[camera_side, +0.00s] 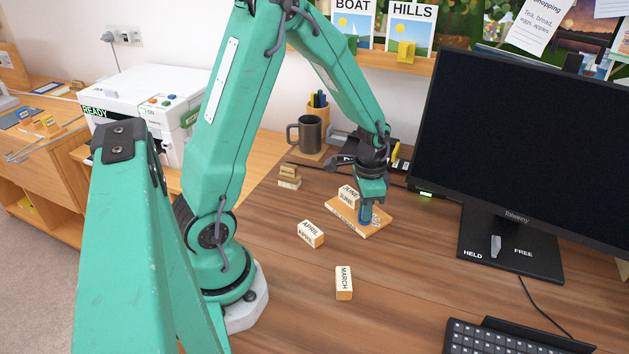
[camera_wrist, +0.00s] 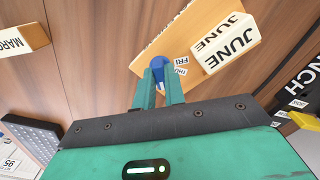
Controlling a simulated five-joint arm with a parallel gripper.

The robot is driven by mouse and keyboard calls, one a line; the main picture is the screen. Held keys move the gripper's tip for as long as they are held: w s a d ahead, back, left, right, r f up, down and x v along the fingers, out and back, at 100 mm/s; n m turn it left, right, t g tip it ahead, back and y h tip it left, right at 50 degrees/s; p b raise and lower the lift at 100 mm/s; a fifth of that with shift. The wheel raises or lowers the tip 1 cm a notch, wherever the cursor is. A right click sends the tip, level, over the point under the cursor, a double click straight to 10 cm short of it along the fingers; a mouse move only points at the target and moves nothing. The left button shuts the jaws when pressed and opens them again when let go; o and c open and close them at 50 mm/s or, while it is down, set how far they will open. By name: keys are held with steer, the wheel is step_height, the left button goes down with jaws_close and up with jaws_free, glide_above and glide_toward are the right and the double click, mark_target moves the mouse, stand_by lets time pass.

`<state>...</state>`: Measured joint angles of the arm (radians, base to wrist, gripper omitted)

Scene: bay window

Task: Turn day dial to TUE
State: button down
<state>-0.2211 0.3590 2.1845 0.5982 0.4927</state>
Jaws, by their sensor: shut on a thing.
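The day dial is a blue knob (camera_wrist: 158,66) on a wooden calendar base (camera_wrist: 176,27), which also shows in the side view (camera_side: 375,230). My gripper (camera_side: 366,205) points down over the base's right part. In the wrist view its two green fingers (camera_wrist: 160,78) are shut on the blue knob. White day labels reading THU and FRI (camera_wrist: 181,66) lie just right of the knob. The other labels, TUE among them, and the dial's pointer are hidden or too small to read. A JUNE block (camera_wrist: 226,43) stands on the base beside the dial.
An APRIL block (camera_side: 311,234) and a MARCH block (camera_side: 344,282) lie loose on the desk. More blocks (camera_side: 289,176) sit behind. A mug (camera_side: 306,134), a monitor (camera_side: 530,150) and a keyboard (camera_side: 505,338) stand around.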

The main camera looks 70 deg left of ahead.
stand_by(0.4)
steer(key=c, duration=1.5)
jaws_free()
steer(key=shift+o, duration=0.2)
steer(key=shift+r, duration=0.1)
steer(key=shift+r, duration=3.85)
steer(key=shift+r, duration=0.1)
